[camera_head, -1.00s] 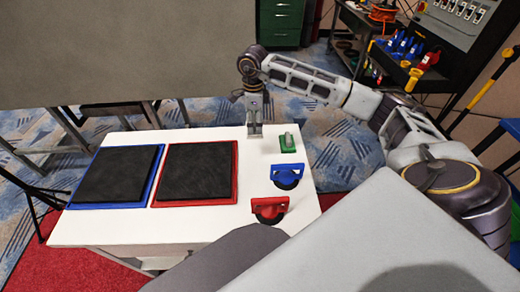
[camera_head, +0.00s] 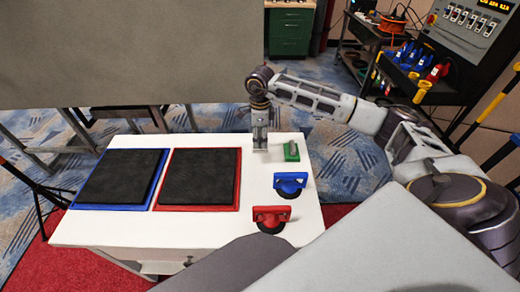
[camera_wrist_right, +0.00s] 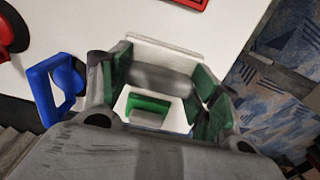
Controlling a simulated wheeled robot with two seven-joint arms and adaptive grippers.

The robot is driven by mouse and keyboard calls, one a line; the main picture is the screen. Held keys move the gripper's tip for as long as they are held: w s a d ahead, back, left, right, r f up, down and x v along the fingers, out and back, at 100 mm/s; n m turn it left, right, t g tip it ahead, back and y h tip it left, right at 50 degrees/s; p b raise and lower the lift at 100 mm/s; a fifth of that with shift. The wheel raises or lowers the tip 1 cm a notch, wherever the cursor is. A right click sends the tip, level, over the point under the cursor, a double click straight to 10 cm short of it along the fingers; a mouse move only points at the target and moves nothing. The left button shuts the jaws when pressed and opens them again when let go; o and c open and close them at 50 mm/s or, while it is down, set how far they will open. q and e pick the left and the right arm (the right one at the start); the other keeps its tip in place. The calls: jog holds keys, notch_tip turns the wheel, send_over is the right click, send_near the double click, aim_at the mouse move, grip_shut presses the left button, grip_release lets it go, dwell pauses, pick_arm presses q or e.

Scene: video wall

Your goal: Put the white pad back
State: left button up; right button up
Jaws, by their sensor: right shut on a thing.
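My right gripper (camera_head: 260,147) is low at the far edge of the white table, just left of the green-based piece (camera_head: 291,151). In the right wrist view its green-padded fingers (camera_wrist_right: 160,82) are closed around a pale white-grey flat piece, seemingly the white pad (camera_wrist_right: 162,52). In the head view the pad is too small to tell from the gripper and the table. Whether it touches the table is unclear. A green block (camera_wrist_right: 148,104) shows inside the gripper frame in the wrist view. My left gripper is out of view.
A blue-rimmed tray (camera_head: 110,207) and a red-rimmed tray (camera_head: 195,208) with black surfaces fill the table's left and middle. A large grey panel (camera_head: 120,50) stands behind.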

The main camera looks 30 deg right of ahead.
aim_at(260, 135)
jog(key=shift+f, duration=1.35)
jog(key=shift+f, duration=1.85)
jog(key=shift+f, duration=0.15)
jog(key=o, duration=1)
jog(key=shift+r, duration=0.2)
notch_tip(260, 135, up, 12)
jog(key=shift+f, duration=0.1)
